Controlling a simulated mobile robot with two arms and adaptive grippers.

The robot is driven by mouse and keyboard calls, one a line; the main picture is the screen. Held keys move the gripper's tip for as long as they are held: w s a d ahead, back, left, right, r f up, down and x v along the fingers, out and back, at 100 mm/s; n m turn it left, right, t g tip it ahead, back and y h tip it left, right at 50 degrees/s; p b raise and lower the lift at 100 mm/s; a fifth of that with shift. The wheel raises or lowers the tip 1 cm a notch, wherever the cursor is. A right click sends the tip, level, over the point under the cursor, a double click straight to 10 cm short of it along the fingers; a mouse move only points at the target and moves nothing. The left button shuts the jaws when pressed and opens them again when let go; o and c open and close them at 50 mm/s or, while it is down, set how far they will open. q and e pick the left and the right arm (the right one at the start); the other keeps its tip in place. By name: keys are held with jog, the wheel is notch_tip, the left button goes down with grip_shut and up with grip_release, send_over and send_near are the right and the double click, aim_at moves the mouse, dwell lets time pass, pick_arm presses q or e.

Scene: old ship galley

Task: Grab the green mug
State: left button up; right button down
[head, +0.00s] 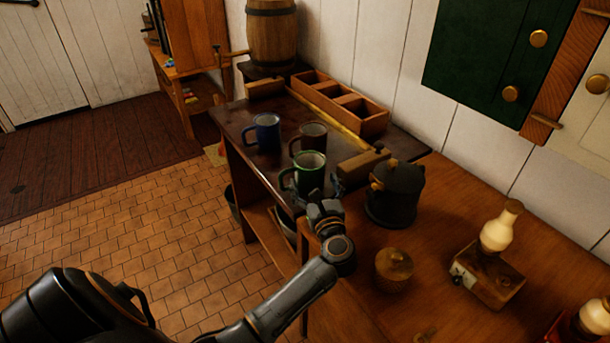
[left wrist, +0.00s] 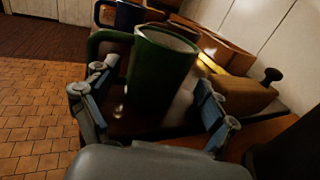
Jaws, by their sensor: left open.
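The green mug (head: 309,172) stands upright on the dark tabletop, with its handle toward the left. My left gripper (head: 325,200) is just on the near side of it in the head view. In the left wrist view the green mug (left wrist: 162,68) is straight ahead, and the two fingers of my left gripper (left wrist: 155,105) are spread wide with nothing held. The mug's base lies between or just beyond the fingertips; I cannot tell whether they touch it. My right gripper is in neither view.
A blue mug (head: 265,132) and a brown mug (head: 312,137) stand close behind the green one. A dark kettle (head: 393,195) and a wooden block (head: 362,162) sit close on the right. A wooden divided box (head: 345,105) lies at the back. A lidded pot (head: 393,270) stands nearer.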

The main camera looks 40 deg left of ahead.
aim_at(307, 163)
pick_arm(q)
jog(key=x, duration=0.4)
jog(key=shift+w+a, duration=0.2)
jog(key=shift+a, duration=0.05)
jog(key=c, duration=1.1)
